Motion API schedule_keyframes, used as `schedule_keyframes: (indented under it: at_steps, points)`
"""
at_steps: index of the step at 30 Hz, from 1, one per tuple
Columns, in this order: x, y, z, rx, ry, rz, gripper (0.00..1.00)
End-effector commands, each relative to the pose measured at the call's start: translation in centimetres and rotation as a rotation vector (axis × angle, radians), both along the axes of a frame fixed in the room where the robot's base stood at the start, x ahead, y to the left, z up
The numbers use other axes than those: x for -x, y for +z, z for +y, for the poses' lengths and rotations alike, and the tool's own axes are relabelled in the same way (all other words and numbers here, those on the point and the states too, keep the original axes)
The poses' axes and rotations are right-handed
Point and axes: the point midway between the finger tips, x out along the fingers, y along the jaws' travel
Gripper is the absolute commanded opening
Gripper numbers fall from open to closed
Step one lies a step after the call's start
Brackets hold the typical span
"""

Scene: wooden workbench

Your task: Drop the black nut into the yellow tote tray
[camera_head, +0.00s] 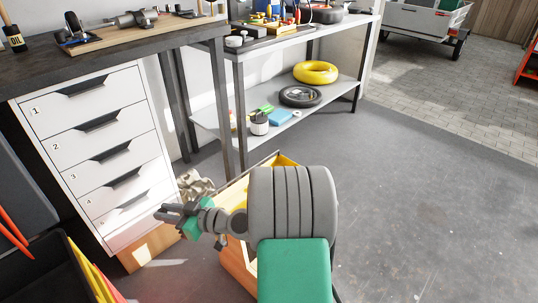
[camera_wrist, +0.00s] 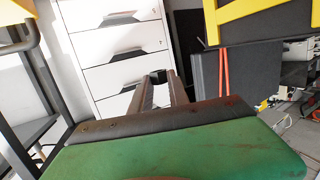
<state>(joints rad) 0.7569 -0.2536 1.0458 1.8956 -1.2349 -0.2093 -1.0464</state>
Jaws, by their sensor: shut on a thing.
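My gripper (camera_head: 165,211) reaches out to the left in front of the white drawer cabinet, well above the floor. In the wrist view my gripper (camera_wrist: 161,84) is shut on a small dark thing (camera_wrist: 158,76) between its fingertips, which I take to be the black nut. Its shape is mostly hidden by the fingers. A box with yellow inner walls (camera_head: 284,160), perhaps the yellow tote tray, stands on the floor behind my arm, which covers much of it. My gripper is to the left of this box, not over it.
The white drawer cabinet (camera_head: 98,140) stands under the dark workbench (camera_head: 120,42). A grey two-level shelf table (camera_head: 345,88) holds a yellow ring (camera_head: 316,72). A black bin (camera_head: 62,280) with a yellow edge is at lower left. Open floor (camera_head: 430,200) lies right.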

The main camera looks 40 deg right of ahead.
Motion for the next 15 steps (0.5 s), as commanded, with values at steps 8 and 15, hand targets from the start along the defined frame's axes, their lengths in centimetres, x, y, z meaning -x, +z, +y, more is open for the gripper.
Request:
schedule_keyframes:
  at_steps: [8, 15]
  points:
    - [-1.9, 0.9, -16.6, -0.001, -0.229, -0.001, 0.0]
    - [0.1, 0.1, -29.9, -0.001, -0.399, -0.001, 0.0]
